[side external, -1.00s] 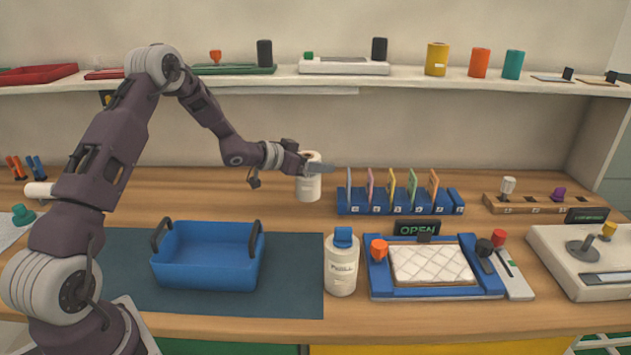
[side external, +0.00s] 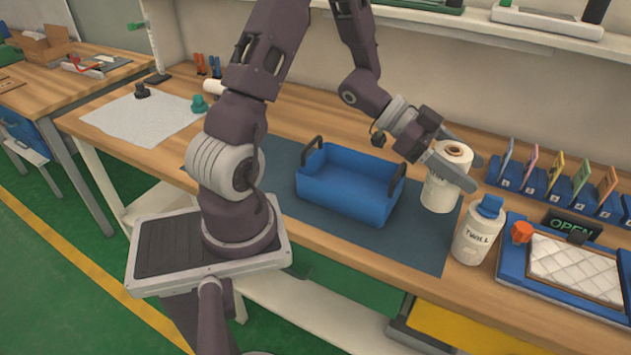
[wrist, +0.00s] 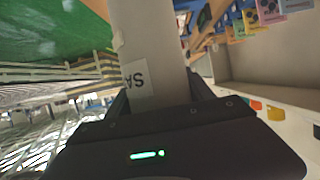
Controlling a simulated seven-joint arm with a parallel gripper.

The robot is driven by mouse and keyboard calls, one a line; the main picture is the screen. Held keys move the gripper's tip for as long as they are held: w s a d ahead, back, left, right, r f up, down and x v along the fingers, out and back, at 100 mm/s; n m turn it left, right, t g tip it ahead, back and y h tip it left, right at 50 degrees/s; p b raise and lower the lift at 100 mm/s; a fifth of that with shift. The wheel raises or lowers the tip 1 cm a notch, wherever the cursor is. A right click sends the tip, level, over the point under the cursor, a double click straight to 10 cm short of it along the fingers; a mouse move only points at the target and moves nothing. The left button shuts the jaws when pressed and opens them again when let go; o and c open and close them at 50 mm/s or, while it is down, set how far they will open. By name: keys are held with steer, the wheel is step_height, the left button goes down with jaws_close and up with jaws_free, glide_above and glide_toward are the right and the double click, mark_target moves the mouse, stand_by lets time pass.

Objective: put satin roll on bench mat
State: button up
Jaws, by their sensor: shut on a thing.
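My gripper (side external: 472,172) is shut on the satin roll (side external: 438,192), a white upright cylinder with a brown core at its top. In the wrist view the white roll (wrist: 152,40) stands between the fingers, with the letters "SA" on its label. The dark blue-grey bench mat (side external: 405,246) lies on the wooden bench. The roll's bottom shows against the mat's back right part. I cannot tell whether it touches the mat or hangs above it.
A blue bin (side external: 345,191) with dark handles stands on the mat, left of the roll. A white bottle (side external: 473,240) with a blue cap, marked "TWILL", stands just right of the mat. A blue tray (side external: 510,262) with a white quilted pad lies farther right. The mat's front right is clear.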

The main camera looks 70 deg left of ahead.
steer(key=shift+m, duration=0.3)
steer(key=f, duration=0.3)
steer(key=s+d+f, duration=0.1)
steer(key=f, duration=0.2)
steer(key=s+f, duration=0.1)
steer(key=f, duration=0.2)
steer(key=shift+s+d+f, duration=0.1)
steer(key=shift+d+f, duration=0.15)
steer(key=shift+f, duration=0.05)
steer(key=shift+f, duration=0.1)
steer(key=o, duration=1.8)
steer(key=shift+g, duration=0.3)
steer(key=shift+c, duration=0.2)
